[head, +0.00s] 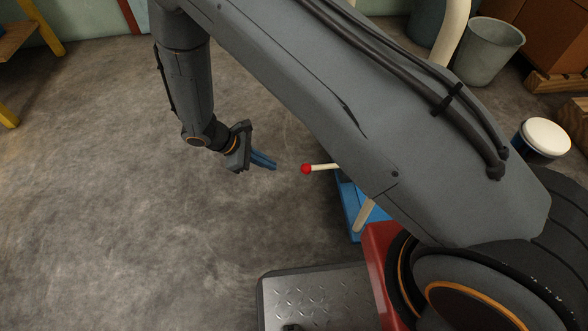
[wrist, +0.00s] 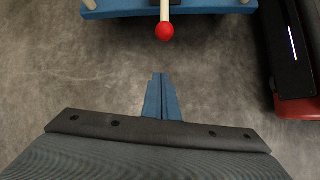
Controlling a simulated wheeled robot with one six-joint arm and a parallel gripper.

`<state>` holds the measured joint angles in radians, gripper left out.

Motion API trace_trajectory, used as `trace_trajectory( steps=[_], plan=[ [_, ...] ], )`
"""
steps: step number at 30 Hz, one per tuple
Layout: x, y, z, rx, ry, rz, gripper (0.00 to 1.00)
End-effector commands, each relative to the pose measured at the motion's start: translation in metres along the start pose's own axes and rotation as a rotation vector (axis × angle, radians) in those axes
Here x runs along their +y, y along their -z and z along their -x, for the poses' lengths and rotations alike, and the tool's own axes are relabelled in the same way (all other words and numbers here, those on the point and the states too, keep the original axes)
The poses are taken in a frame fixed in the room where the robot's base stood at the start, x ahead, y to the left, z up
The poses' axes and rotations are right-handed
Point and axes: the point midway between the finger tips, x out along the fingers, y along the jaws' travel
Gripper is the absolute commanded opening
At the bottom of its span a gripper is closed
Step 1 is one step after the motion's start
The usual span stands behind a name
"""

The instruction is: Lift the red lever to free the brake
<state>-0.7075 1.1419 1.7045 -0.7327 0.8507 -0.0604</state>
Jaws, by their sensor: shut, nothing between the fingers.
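The lever is a pale rod (head: 324,166) with a red ball knob (head: 306,169) at its free end, sticking out to the left from a blue base (head: 349,200) partly hidden behind my arm. In the wrist view the red knob (wrist: 165,31) hangs at the top centre, with the rod (wrist: 165,10) and the blue base (wrist: 205,7) behind it. My gripper (head: 270,162) is left of the knob, apart from it, with its blue fingers pointing toward it. In the wrist view the fingers (wrist: 160,78) are together and empty, below the knob in the picture.
A goblet drum (head: 541,138) with a white top and a grey bucket (head: 489,50) stand at the right. Wooden crates (head: 560,84) stand at the far right. A yellow-legged bench (head: 16,38) is at the upper left. The grey floor (head: 110,180) at left is clear.

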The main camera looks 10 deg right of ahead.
Motion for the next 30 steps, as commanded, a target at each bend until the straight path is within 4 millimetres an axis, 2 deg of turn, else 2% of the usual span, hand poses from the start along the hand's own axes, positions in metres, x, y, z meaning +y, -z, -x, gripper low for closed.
trace_trajectory(
  steps=[4,8,21,30],
  plan=[
    [0.000,0.000,-0.004,0.000,0.001,0.000,0.00],
    [0.000,0.000,-0.018,-0.002,0.002,0.000,0.00],
    [0.000,0.001,-0.103,-0.002,0.003,-0.001,0.00],
    [0.001,-0.030,-0.089,0.001,0.000,-0.001,0.00]
  ],
)
